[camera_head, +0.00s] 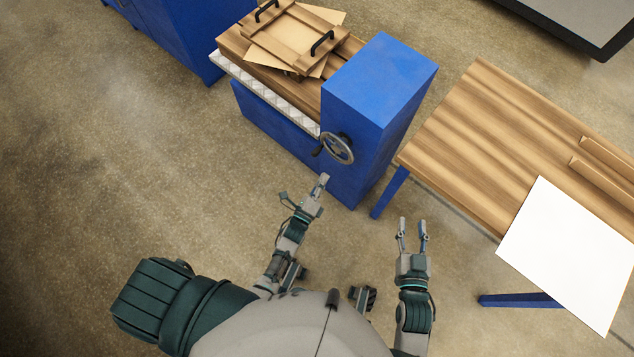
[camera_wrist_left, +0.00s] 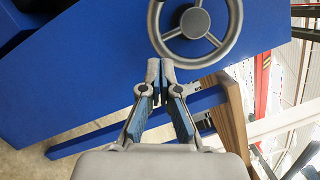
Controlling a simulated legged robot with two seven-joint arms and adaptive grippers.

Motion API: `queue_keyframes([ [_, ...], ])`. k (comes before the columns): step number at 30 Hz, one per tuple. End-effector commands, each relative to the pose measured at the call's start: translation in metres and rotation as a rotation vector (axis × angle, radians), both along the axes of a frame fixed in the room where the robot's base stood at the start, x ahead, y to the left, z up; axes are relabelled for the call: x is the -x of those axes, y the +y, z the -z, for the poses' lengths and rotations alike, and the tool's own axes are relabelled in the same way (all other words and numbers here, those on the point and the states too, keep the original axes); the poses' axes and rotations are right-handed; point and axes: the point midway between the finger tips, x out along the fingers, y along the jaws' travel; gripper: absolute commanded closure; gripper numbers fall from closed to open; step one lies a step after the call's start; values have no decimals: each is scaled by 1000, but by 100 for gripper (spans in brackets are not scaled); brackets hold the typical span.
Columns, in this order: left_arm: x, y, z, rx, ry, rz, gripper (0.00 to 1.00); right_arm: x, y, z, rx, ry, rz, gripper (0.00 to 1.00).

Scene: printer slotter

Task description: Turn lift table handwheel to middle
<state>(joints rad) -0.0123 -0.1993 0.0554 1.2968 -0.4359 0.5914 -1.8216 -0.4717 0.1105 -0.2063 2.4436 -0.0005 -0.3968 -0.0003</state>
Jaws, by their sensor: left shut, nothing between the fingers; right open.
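The handwheel (camera_head: 337,148) is a grey spoked ring with a dark handle, mounted on the front face of the blue lift table housing (camera_head: 375,85). It also shows at the top of the left wrist view (camera_wrist_left: 195,22), partly cut off by the frame edge. My left gripper (camera_head: 324,178) is shut and empty, just below the wheel in the head view. Its closed fingertips (camera_wrist_left: 160,66) appear just below the wheel's rim; whether they touch it I cannot tell. My right gripper (camera_head: 412,222) is open and empty, in front of the wooden table.
The lift table's wooden top (camera_head: 240,46) carries a stack of boards with black handles (camera_head: 295,40). A wooden table (camera_head: 480,120) stands to the right, with a white sheet (camera_head: 570,250) overhanging its front edge. Open floor (camera_head: 130,180) lies to the left.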

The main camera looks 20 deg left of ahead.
Motion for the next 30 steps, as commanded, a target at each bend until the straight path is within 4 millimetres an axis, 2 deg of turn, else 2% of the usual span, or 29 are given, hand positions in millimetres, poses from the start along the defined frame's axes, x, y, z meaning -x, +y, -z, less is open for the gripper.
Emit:
queue_keyframes([
  [3,-26,-3,-1,1,-1,1,100,-3,3,-8,-21,-69,-1,59],
  [6,-41,0,-6,-2,0,0,100,-4,3,-15,-31,-106,-1,59],
  [9,-44,14,-16,-3,-2,1,100,-3,2,-12,-20,-70,-1,59],
  [15,-49,27,-22,1,-1,1,100,-1,1,-6,-10,-38,0,59],
  [30,-49,31,-22,-6,-3,0,100,-2,1,-4,-11,-36,0,59],
])
